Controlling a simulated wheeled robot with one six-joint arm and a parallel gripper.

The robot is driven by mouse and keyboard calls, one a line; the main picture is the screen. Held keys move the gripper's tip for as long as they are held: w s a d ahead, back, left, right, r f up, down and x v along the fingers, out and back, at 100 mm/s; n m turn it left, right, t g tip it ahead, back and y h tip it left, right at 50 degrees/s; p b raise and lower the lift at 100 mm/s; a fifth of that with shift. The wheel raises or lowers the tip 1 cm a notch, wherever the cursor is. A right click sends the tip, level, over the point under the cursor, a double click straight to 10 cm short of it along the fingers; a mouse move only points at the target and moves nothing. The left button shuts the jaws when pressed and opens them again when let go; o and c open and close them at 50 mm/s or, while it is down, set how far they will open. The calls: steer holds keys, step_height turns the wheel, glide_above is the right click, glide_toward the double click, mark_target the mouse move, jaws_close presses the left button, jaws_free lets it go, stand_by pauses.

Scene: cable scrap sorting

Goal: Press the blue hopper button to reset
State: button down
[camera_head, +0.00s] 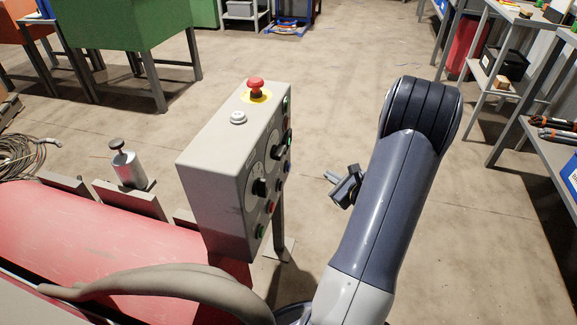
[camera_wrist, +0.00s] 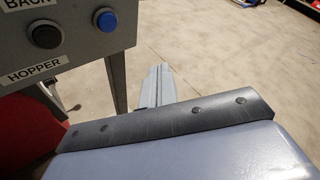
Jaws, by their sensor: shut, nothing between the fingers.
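The grey control box (camera_head: 222,192) stands on a post left of my arm, its button face turned toward the right. In the wrist view the blue button (camera_wrist: 105,20) sits near the panel's right edge, beside a black button (camera_wrist: 45,35), above a "HOPPER" label (camera_wrist: 34,69).
A red emergency stop (camera_head: 255,86) and a pale button (camera_head: 238,117) are on the box's top. A red machine body (camera_head: 90,235) lies at left. Workbenches with tools (camera_head: 550,125) line the right side. The floor between is open.

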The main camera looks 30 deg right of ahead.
mark_target(288, 167)
steer(key=shift+w, duration=0.1)
steer(key=w+a+b, duration=0.1)
steer(key=w+a, duration=0.4)
steer(key=w, duration=0.1)
steer(key=shift+w+a, duration=0.25)
steer(key=shift+a, duration=0.1)
steer(key=shift+w, duration=0.1)
stand_by(1.9)
steer(key=shift+w+a+b, duration=0.2)
steer(key=shift+a+b, duration=0.05)
steer(key=shift+b, duration=0.25)
steer(key=shift+w+a+b, duration=0.3)
steer(key=shift+w, duration=0.1)
stand_by(0.5)
stand_by(0.3)
steer(key=shift+s+d, duration=0.55)
steer(key=shift+s, duration=0.15)
